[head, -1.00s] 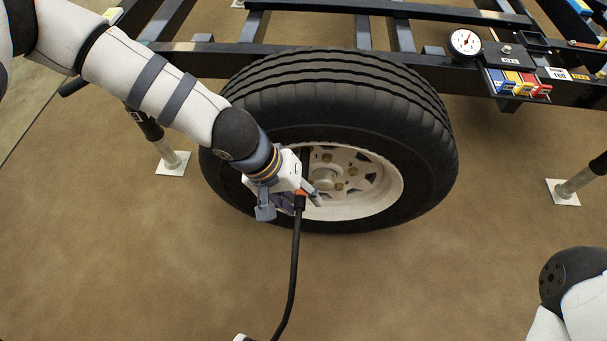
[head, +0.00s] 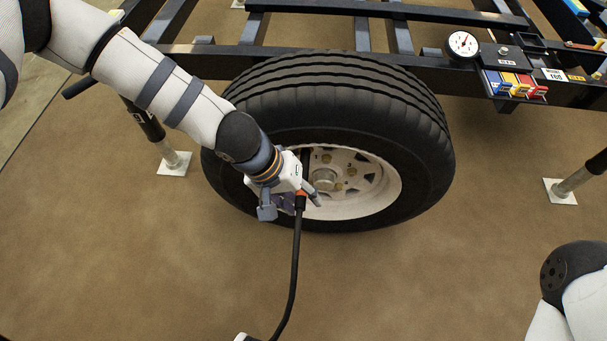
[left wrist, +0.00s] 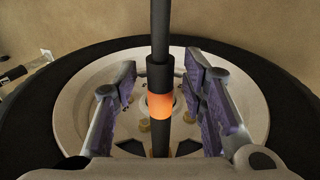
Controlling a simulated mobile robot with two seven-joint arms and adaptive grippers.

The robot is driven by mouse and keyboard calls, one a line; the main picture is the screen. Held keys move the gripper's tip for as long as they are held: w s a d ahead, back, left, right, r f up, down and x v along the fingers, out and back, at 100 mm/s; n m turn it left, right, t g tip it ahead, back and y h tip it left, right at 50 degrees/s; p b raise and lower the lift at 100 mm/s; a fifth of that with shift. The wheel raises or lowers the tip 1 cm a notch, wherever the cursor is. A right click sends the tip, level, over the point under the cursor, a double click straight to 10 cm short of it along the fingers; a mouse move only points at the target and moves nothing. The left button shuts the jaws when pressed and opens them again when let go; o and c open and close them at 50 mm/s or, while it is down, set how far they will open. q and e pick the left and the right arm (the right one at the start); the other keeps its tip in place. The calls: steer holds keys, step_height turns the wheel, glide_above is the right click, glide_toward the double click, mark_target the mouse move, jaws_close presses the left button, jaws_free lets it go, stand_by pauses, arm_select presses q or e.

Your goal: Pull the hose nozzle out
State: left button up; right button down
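The hose nozzle, black with an orange ring (left wrist: 160,104), is at the wheel rim in the left wrist view; its orange part (head: 301,194) also shows in the head view. A black hose (head: 295,265) runs from it down to the bottom edge. My left gripper (head: 291,204) is at the lower left of the wheel. In the left wrist view its purple-padded fingers (left wrist: 162,108) stand on either side of the nozzle, with gaps on both sides. Where the nozzle's far end meets the wheel is not clear. My right gripper is out of view.
The big black tyre (head: 335,105) with its white rim (head: 375,200) stands under a dark metal frame (head: 330,55). A dial gauge (head: 462,45) and coloured blocks (head: 517,84) sit at upper right. Support legs stand on both sides. The brown floor in front is largely clear.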

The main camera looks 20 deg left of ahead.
arm_select(q)
jaws_close()
steer(key=shift+s, duration=0.2)
steer(key=shift+s+d+p, duration=0.25)
steer(key=shift+s+p, duration=0.05)
steer(key=shift+s, duration=0.5)
steer(key=shift+s+d+p, duration=0.2)
steer(key=shift+s+p, duration=0.05)
steer(key=shift+s, duration=0.5)
steer(key=shift+s+d+p, duration=0.25)
steer(key=shift+s+p, duration=0.05)
steer(key=shift+s, duration=0.5)
